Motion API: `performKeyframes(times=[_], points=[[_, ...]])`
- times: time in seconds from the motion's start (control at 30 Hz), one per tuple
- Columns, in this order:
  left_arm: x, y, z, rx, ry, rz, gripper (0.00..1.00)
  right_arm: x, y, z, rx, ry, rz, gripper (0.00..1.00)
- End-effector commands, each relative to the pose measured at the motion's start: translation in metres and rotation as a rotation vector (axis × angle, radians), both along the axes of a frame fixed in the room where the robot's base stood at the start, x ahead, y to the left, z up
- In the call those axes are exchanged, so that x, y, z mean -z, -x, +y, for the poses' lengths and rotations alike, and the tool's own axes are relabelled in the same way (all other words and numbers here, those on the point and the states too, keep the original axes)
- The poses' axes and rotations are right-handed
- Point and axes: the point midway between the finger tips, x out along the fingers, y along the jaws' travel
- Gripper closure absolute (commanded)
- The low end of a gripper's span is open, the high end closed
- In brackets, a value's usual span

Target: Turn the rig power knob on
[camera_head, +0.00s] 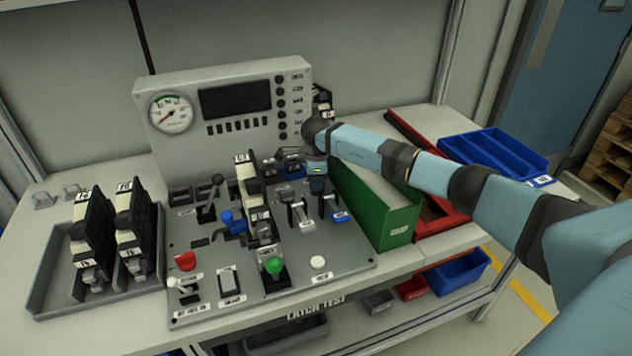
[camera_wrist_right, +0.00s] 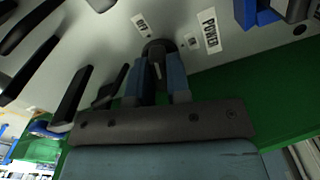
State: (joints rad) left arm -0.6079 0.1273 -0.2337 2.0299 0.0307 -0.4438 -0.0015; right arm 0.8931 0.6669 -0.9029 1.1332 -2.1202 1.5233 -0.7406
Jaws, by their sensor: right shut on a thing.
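The rig power knob (camera_wrist_right: 160,47) is a dark round knob on the grey panel in the right wrist view. A POWER label (camera_wrist_right: 209,32) and smaller position labels stand beside it. My right gripper (camera_wrist_right: 162,75) is shut on the knob, one finger on each side. In the head view my right gripper (camera_head: 317,185) points down at the back right of the rig's base plate (camera_head: 345,248), beside the green bin. It hides the knob there. Which position the knob is turned to cannot be told. My left gripper is not in view.
A green bin (camera_head: 372,215) stands close right of my right gripper. Levers, a green-topped knob (camera_head: 274,267) and a red-topped switch (camera_head: 186,261) cover the base plate. A gauge panel (camera_head: 225,145) rises behind. A blue tray (camera_head: 495,150) lies at the right.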

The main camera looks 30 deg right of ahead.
Motion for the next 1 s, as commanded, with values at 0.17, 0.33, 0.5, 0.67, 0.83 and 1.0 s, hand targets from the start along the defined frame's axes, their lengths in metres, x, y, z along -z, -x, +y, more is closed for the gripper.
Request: performKeyframes(times=[0.17,0.33,0.5,0.67,0.83,1.0], points=[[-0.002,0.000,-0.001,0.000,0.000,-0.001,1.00,-0.001,-0.001,-0.001,0.168,0.001,0.000,1.00],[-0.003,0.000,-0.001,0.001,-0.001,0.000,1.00,-0.001,-0.001,-0.001,0.329,0.002,0.000,1.00],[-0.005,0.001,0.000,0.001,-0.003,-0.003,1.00,-0.001,-0.001,-0.002,0.492,0.001,0.001,1.00],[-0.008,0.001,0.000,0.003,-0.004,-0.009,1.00,-0.002,-0.002,-0.003,0.644,0.002,0.000,1.00],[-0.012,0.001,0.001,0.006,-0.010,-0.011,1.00,-0.002,-0.002,-0.003,0.805,0.002,0.000,1.00],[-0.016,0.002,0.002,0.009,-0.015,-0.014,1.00,-0.002,-0.002,-0.003,0.957,0.001,-0.001,1.00]])
